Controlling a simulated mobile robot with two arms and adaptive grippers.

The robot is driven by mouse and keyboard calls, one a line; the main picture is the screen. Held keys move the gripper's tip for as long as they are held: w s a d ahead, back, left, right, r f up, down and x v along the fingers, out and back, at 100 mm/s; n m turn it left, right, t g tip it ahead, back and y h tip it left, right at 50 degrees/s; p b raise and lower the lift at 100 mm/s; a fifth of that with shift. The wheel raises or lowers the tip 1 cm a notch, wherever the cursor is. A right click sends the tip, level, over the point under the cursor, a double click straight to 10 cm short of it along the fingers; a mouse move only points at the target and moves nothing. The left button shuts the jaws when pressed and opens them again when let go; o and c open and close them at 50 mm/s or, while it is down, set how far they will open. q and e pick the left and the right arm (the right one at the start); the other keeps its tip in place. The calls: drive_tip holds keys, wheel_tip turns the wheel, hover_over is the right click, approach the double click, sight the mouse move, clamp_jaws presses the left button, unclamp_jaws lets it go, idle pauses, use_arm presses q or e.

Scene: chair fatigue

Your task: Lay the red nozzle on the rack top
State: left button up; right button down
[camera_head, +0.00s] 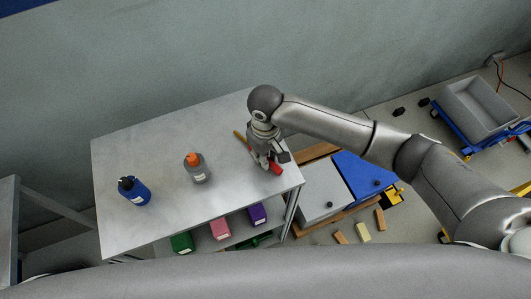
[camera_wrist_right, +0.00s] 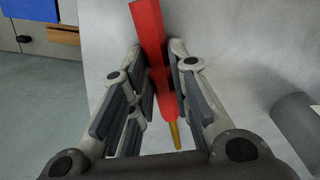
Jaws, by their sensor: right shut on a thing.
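The red nozzle (camera_head: 276,169) has a long red body and a thin brass-coloured tip (camera_head: 240,139). My right gripper (camera_head: 267,163) is shut on its red body, near the right end of the grey rack top (camera_head: 150,150). In the right wrist view the nozzle (camera_wrist_right: 154,45) runs between the two fingers (camera_wrist_right: 160,65), its brass tip (camera_wrist_right: 175,135) pointing toward the palm side. The nozzle is over or on the top; I cannot tell whether it touches. My left gripper is not in view.
A grey bottle with an orange cap (camera_head: 199,175) and a blue bottle (camera_head: 138,194) stand on the top. Green (camera_head: 182,243), pink (camera_head: 220,229) and purple (camera_head: 257,214) containers sit on the lower shelf. The top's centre-back is clear.

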drive_tip(key=c, duration=1.3)
unclamp_jaws()
drive_tip(key=shift+c, duration=0.2)
wheel_tip(320, 180, up, 12)
drive_tip(key=b, duration=0.2)
drive_tip(key=shift+b, duration=0.3)
